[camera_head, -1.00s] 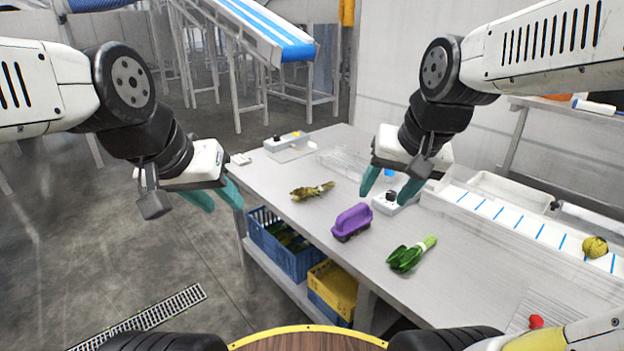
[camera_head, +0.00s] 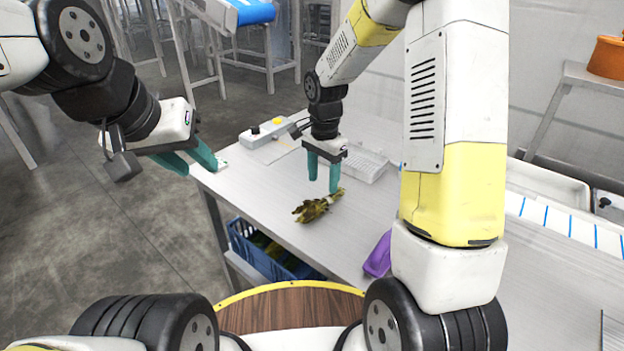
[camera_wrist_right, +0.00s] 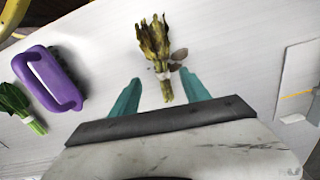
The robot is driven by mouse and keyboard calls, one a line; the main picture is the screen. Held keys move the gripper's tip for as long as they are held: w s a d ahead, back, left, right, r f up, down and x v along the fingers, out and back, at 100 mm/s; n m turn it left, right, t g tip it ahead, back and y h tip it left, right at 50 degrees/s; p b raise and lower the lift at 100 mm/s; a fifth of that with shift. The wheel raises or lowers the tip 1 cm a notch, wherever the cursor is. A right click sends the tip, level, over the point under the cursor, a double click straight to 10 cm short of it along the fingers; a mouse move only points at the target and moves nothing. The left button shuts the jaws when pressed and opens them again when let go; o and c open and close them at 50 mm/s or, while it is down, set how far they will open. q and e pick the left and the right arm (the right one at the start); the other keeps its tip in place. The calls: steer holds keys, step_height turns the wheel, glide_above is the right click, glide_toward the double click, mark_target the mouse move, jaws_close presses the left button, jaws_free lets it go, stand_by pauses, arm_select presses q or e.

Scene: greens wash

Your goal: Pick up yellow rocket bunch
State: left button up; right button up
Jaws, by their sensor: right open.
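The yellow rocket bunch (camera_head: 316,207) lies on the grey metal table, with yellowed, brownish leaves and a pale band around its stems. In the right wrist view the bunch (camera_wrist_right: 156,50) has its stems pointing toward my gripper, between the lines of the two fingers. My right gripper (camera_head: 323,180) is open and points down just behind the bunch at its stem end. Its teal fingers (camera_wrist_right: 162,95) stand on either side of the stems; I cannot tell the height gap. My left gripper (camera_head: 195,162) is off the table's left edge, with its teal fingers apart and nothing between them.
A purple-handled brush (camera_wrist_right: 50,78) and a green bunch (camera_wrist_right: 18,105) lie to one side. A blue crate (camera_head: 240,240) is below the table edge.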

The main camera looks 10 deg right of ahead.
mark_target(324, 199)
steer(key=f, duration=0.7)
steer(key=shift+w+d+f, duration=0.2)
steer(key=shift+w+f, duration=0.1)
steer(key=shift+f, duration=0.1)
steer(key=shift+c, duration=0.4)
jaws_close()
